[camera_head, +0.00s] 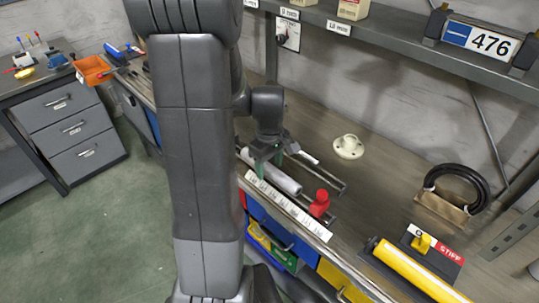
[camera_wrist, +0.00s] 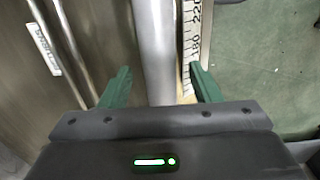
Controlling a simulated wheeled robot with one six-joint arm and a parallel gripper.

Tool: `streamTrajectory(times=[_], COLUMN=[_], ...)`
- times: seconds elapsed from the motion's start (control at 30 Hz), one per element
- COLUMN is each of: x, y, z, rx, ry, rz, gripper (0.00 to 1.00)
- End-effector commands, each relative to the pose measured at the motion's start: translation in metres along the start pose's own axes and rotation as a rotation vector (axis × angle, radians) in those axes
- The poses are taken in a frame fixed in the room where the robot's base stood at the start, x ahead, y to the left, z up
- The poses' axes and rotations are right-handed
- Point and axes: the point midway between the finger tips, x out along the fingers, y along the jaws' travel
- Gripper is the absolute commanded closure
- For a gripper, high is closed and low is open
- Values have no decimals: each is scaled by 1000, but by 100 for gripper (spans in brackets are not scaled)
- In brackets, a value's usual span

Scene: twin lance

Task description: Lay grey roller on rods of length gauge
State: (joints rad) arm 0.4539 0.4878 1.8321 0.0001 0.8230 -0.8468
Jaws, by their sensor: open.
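The grey roller (camera_head: 277,178) lies lengthwise at the length gauge, beside its white scale strip (camera_head: 288,205). The gauge's dark rods (camera_head: 331,178) run along the bench, with a red stop (camera_head: 319,203) near their right end. My gripper (camera_head: 270,158) is over the roller's left part, green fingers pointing down. In the wrist view, the roller (camera_wrist: 154,50) runs between the open fingers of my gripper (camera_wrist: 162,87), with gaps showing at both sides. The scale strip (camera_wrist: 194,40) is close to the right finger. The roller's underside is hidden, so I cannot tell whether it rests on the rods.
A white round flanged piece (camera_head: 348,147) stands behind the gauge. At right are a black ring on a wooden stand (camera_head: 445,208) and a yellow roller (camera_head: 415,272) by a STIFF plate (camera_head: 449,253). A shelf (camera_head: 400,42) overhangs the bench's back.

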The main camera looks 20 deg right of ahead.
Motion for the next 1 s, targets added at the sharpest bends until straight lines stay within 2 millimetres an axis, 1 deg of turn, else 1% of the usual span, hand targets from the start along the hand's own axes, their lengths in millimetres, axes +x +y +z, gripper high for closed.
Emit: streamTrajectory(times=[0.17, 0.4, 0.5, 0.6, 0.7, 0.8, 1.0], x=[-23, -78, -99, -116, -127, -134, -136], y=[1, 1, 1, 1, 1, 0, 0], z=[-1, -1, -1, 0, 0, 0, 0], rx=[0, 0, 0, 0, 0, 0, 0], ry=[5, 6, 4, 4, 3, 2, 1], rz=[5, 6, 5, 5, 3, 3, 1], gripper=[43, 43, 43, 43, 43, 43, 43])
